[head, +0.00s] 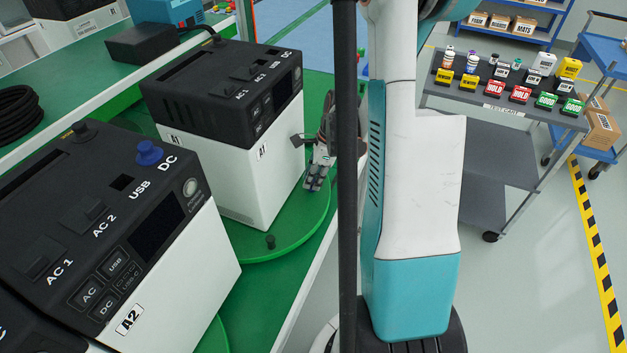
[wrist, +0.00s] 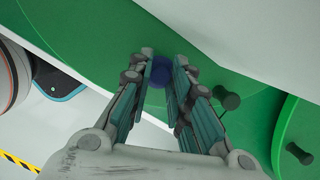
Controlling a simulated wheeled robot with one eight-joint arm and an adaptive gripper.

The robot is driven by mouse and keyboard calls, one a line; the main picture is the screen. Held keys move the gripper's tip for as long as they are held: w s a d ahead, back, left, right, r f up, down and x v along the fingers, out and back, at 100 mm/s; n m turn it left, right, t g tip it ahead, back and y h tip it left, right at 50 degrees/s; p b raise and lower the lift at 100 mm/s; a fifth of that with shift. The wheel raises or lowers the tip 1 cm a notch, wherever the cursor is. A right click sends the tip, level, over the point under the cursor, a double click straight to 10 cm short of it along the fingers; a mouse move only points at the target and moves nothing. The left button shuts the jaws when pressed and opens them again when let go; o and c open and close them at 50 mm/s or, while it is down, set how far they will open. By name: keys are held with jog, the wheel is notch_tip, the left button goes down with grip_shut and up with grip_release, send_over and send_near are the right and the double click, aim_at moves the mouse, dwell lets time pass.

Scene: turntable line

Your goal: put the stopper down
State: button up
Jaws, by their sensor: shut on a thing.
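My gripper (wrist: 163,85) is shut on a dark blue stopper (wrist: 160,72), which sits between the fingertips above the green surface in the wrist view. Whether the stopper touches that surface I cannot tell. In the head view my gripper (head: 314,184) points down beside the right side of unit A1 (head: 243,176), near the rim of the green turntable (head: 288,240); the held stopper is not clearly visible there. Another blue stopper (head: 149,152) sits on top of unit A2 (head: 140,240) by its DC label.
A black peg (head: 270,242) stands on the turntable in front of A1. Two black pegs (wrist: 228,100) (wrist: 300,153) show in the wrist view. A1's white wall (wrist: 250,35) is close to the fingers. A grey test cart (head: 500,95) stands at the right.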

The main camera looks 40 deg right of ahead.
jog(key=shift+r, duration=0.1)
jog(key=o, duration=0.4)
jog(key=shift+f, duration=0.2)
jog(key=o, duration=0.4)
jog(key=shift+r, duration=0.1)
jog(key=p+v, duration=0.4)
jog(key=v, duration=0.8)
jog(key=shift+r, duration=0.1)
